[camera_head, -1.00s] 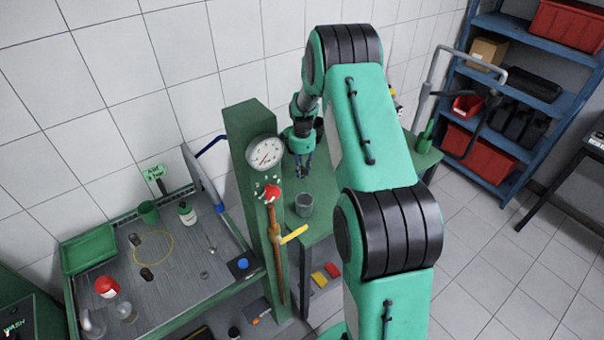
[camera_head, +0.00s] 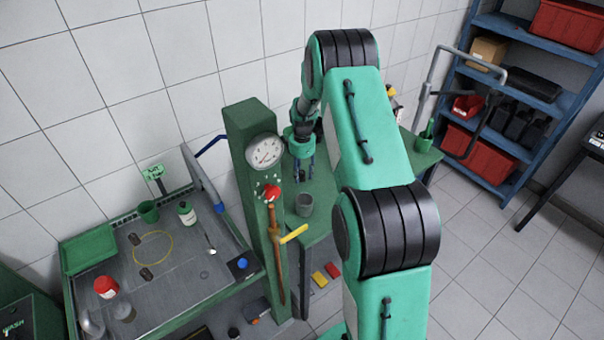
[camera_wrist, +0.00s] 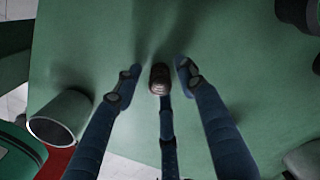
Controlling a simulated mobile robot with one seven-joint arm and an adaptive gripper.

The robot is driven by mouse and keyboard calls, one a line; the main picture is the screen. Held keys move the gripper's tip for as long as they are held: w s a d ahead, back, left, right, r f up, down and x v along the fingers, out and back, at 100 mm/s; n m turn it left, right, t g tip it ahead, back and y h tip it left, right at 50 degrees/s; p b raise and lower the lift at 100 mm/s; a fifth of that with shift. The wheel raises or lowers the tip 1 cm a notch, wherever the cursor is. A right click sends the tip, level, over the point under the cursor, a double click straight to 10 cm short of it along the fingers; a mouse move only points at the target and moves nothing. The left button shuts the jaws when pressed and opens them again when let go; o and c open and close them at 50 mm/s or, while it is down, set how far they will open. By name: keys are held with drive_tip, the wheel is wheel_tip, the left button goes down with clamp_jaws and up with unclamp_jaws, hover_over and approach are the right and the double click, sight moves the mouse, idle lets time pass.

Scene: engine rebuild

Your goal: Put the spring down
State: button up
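My gripper (camera_head: 304,178) is over the green bench behind the gauge column. In the wrist view, its dark blue fingers (camera_wrist: 157,72) are spread open. The spring (camera_wrist: 160,79), a small dark brownish coil, is between the fingertips. Gaps show between it and the left and right fingers. The middle finger comes up close below it; I cannot tell whether they touch. The spring appears to be on the green bench top (camera_wrist: 235,60). I cannot make out the spring in the head view.
A grey cup (camera_head: 304,204) stands on the bench near my gripper and shows at the left of the wrist view (camera_wrist: 60,116). The green column with a gauge (camera_head: 265,152) is left of the gripper. Bare bench top surrounds the spring. Dark objects (camera_wrist: 298,12) are at the right.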

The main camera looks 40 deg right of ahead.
drive_tip(key=shift+r, duration=0.15)
wheel_tip(320, 180, up, 12)
drive_tip(key=p, duration=0.1)
idle(0.6)
idle(0.7)
